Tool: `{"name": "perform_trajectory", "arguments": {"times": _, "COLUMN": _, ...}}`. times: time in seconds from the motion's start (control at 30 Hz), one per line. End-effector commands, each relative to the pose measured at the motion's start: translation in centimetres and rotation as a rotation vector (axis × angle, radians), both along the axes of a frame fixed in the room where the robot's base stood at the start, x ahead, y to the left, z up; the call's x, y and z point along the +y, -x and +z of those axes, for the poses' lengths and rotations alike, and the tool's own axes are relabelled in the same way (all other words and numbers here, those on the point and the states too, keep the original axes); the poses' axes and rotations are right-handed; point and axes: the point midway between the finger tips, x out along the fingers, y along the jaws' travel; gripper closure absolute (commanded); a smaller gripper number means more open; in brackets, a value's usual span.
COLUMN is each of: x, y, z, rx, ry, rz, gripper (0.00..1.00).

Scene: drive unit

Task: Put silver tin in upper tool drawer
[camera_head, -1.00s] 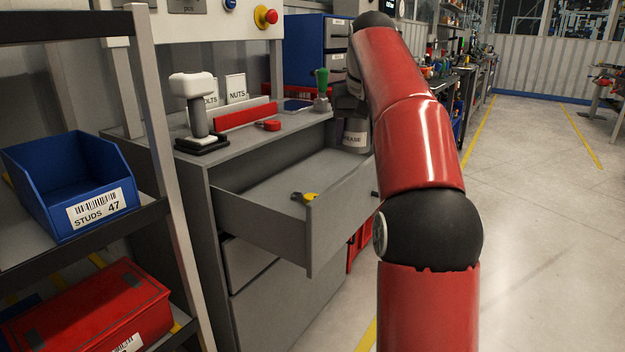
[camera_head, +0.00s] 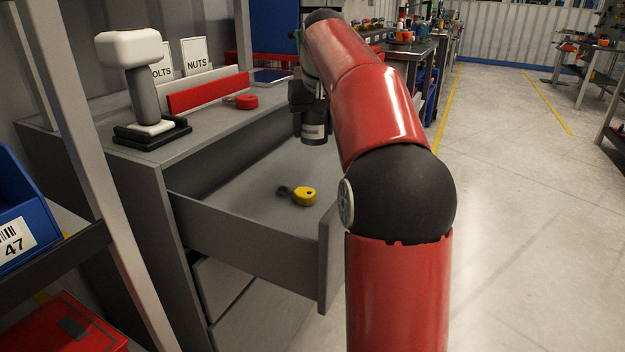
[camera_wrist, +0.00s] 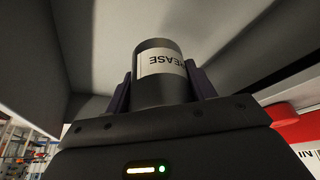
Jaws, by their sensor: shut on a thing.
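The silver tin (camera_head: 314,132) is a dark grey cylinder with a white label. In the wrist view the tin (camera_wrist: 162,92) sits between the two fingers of my gripper (camera_wrist: 160,88), and the label reads "GREASE" upside down. My gripper (camera_head: 312,112) is shut on the tin, above the right part of the open upper drawer (camera_head: 245,240). In the head view my arm hides part of the drawer's right side. Whether the tin touches the drawer floor cannot be told.
A yellow and black tool (camera_head: 303,196) lies in the drawer. On the cabinet top stand a white-headed mallet (camera_head: 140,80) on a black base, a red bar (camera_head: 208,92) and a red tape measure (camera_head: 246,101). A shelf with a blue bin (camera_head: 25,225) is at left. The drawer floor's middle is mostly free.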

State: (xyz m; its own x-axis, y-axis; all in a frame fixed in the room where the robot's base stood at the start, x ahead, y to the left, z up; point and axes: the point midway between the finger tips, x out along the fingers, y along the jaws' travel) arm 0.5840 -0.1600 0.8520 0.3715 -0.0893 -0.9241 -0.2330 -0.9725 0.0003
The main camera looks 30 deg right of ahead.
Motion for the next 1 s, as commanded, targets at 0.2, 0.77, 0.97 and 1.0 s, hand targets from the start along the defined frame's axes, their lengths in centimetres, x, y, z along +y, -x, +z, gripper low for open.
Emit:
{"name": "perform_trajectory", "arguments": {"times": 0.2, "x": 0.0, "y": 0.1, "z": -5.5, "rx": 0.001, "ry": 0.0, "rz": -0.001, "gripper": 0.73}}
{"name": "perform_trajectory", "arguments": {"times": 0.77, "x": 0.0, "y": 0.0, "z": -10.9, "rx": -0.001, "ry": 0.001, "rz": 0.0, "gripper": 0.73}}
{"name": "perform_trajectory", "arguments": {"times": 0.97, "x": 0.0, "y": 0.0, "z": -10.8, "rx": -0.002, "ry": 0.0, "rz": 0.0, "gripper": 0.73}}
{"name": "perform_trajectory", "arguments": {"times": 1.0, "x": 0.0, "y": 0.0, "z": -10.9, "rx": -0.002, "ry": 0.0, "rz": 0.0, "gripper": 0.73}}
